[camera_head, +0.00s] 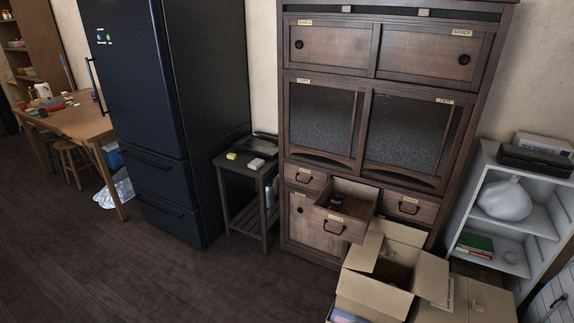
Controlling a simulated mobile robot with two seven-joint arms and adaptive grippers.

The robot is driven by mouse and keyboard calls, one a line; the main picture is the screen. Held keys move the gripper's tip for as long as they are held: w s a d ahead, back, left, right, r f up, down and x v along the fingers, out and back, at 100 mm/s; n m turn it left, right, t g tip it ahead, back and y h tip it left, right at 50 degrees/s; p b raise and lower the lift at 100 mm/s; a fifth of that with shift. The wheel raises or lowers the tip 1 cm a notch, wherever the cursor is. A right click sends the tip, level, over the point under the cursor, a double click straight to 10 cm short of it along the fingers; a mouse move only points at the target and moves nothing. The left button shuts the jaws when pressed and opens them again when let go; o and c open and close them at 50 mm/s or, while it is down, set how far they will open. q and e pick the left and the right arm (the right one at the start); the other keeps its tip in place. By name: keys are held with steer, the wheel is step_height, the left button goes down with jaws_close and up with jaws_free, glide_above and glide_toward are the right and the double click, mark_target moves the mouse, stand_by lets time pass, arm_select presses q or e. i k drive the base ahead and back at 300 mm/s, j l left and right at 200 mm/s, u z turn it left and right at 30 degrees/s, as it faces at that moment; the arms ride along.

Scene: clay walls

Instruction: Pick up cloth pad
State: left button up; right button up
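I cannot tell for certain which thing is the cloth pad. A small pale, flat block (257,164) lies on the dark side table (237,167) between the fridge and the cabinet. A smaller yellow block (231,156) lies to its left on the same top, apart from it. Both are too small to tell whether they are cloth. Neither of my grippers is in the head view.
A black fridge (136,80) stands left of the side table. A wooden cabinet (325,115) stands right, with one drawer (340,222) pulled out. Open cardboard boxes (372,293) block the floor before it. The wooden floor (170,285) at front left is clear.

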mark_target(256, 164)
steer(key=i+j+z, duration=0.1)
steer(key=z, duration=0.3)
steer(key=i+j+z, duration=0.1)
steer(key=z, duration=0.25)
steer(key=i+j+z, duration=0.1)
steer(key=j+z, duration=0.3)
steer(key=i+j+z, duration=0.1)
steer(key=j+z, duration=0.15)
steer(key=j, duration=0.15)
steer(key=j+z, duration=0.25)
steer(key=j, duration=0.15)
steer(key=j+z, duration=0.3)
steer(key=j, duration=0.7)
steer(key=k+j+z, duration=0.1)
steer(key=j, duration=1.9)
